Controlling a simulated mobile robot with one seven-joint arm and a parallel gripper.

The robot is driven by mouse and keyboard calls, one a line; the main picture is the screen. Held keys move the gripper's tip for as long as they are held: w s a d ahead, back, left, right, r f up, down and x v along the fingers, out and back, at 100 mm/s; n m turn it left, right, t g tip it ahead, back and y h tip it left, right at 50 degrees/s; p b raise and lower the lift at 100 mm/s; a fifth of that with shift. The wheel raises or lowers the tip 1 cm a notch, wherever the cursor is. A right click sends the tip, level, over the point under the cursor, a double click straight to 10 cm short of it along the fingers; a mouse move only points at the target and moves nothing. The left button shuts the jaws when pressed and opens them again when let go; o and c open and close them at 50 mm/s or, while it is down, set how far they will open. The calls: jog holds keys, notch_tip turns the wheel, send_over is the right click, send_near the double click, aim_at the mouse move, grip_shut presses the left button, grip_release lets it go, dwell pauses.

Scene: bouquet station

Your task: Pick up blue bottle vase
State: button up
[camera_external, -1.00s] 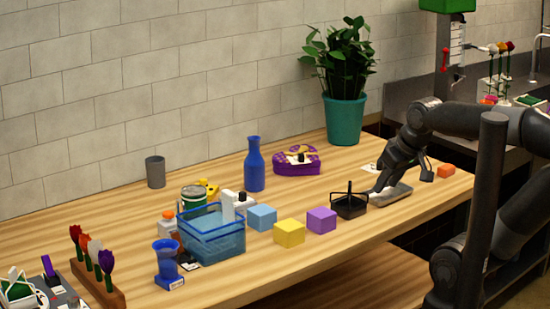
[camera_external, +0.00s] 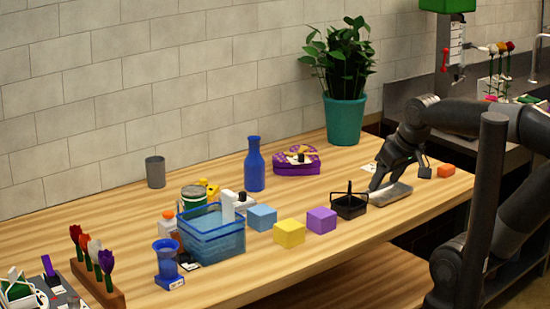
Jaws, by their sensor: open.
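The blue bottle vase (camera_external: 254,168) stands upright on the wooden table, left of a purple heart-shaped box and in front of the tiled wall. It has a narrow neck and a wider body, and nothing touches it. My gripper (camera_external: 376,188) is at the right part of the table, pointing down near a grey tray (camera_external: 391,194). It is open, well to the right of the vase. I cannot tell whether its fingertips touch the tray.
Between gripper and vase are a black basket (camera_external: 349,205) and the purple heart box (camera_external: 297,162). Purple (camera_external: 321,220), yellow (camera_external: 289,233) and blue (camera_external: 262,217) blocks and a blue crate (camera_external: 215,243) stand in front. A potted plant (camera_external: 345,119) stands behind.

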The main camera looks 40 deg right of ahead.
jog(key=w+r+m, duration=0.1)
jog(key=w+r, duration=0.4)
jog(key=w, duration=0.5)
jog(key=m+h, duration=0.3)
jog(key=m, duration=0.1)
send_over(253, 148)
jog(key=s, duration=0.3)
notch_tip(253, 148, down, 6)
jog(key=shift+n, duration=0.3)
jog(key=x, duration=0.5)
jog(key=shift+w+a, duration=0.1)
jog(key=shift+a, duration=0.05)
jog(key=shift+t+y, duration=0.3)
jog(key=shift+a+x, duration=0.2)
jog(key=shift+x, duration=2.55)
jog(key=shift+s+f, duration=0.1)
jog(key=shift+s, duration=0.1)
jog(key=shift+c, duration=0.4)
grip_shut()
